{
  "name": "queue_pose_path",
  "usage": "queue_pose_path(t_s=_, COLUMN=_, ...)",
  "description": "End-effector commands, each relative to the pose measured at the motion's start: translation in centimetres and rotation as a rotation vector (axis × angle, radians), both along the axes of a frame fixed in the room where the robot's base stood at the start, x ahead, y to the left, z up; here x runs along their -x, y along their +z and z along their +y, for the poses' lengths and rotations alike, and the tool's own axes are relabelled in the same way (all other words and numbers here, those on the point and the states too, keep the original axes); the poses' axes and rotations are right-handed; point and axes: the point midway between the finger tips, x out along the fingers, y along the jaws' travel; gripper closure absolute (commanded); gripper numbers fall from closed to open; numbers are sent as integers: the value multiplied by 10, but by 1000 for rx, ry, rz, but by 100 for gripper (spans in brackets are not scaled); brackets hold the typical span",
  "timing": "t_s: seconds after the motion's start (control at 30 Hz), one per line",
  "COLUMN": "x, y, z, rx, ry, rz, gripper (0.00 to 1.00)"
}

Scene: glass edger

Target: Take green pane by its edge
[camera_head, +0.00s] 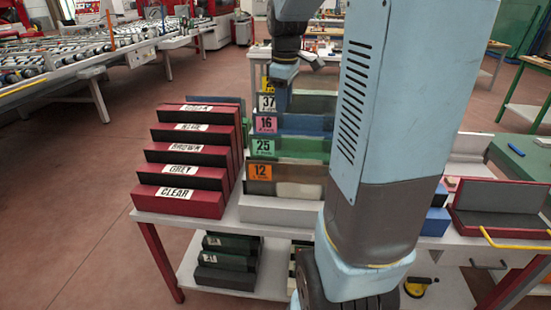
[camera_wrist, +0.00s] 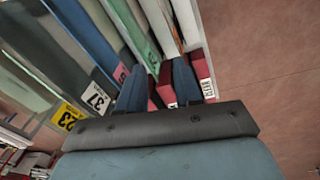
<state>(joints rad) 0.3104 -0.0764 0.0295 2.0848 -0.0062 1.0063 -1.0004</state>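The green pane (camera_head: 303,148) stands on edge in the rack on the table, behind a green tag marked 25, in the head view. Its right part is hidden behind my arm. In the wrist view the green tag (camera_wrist: 152,55) shows just ahead of the fingers. My gripper (camera_wrist: 158,90) is open, its two blue-grey fingers apart with nothing visibly held. In the head view my gripper (camera_head: 282,95) hangs over the back of the rack, near the tag marked 37, apart from the green pane. Its fingertips are partly hidden there.
A blue pane (camera_head: 305,124) tagged 16 stands behind the green one; a pane tagged 12 stands in front. Red boxes (camera_head: 180,200) labelled by colour stand to the left. A red tray (camera_head: 495,195) lies at the right. Dark boxes (camera_head: 228,262) sit on the lower shelf.

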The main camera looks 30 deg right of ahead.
Motion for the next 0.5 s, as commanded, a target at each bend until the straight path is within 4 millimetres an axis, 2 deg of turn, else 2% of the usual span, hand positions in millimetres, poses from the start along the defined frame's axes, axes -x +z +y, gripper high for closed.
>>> queue_pose_path(t_s=0.1, x=-24, y=-20, z=-27, rx=-6, ry=87, rz=54, gripper=66)
queue_pose_path(t_s=0.23, x=-41, y=-36, z=-49, rx=-15, ry=170, rz=91, gripper=66)
queue_pose_path(t_s=0.4, x=-53, y=-50, z=-65, rx=-25, ry=235, rz=119, gripper=66)
queue_pose_path(t_s=0.5, x=-55, y=-56, z=-68, rx=-28, ry=250, rz=126, gripper=66)
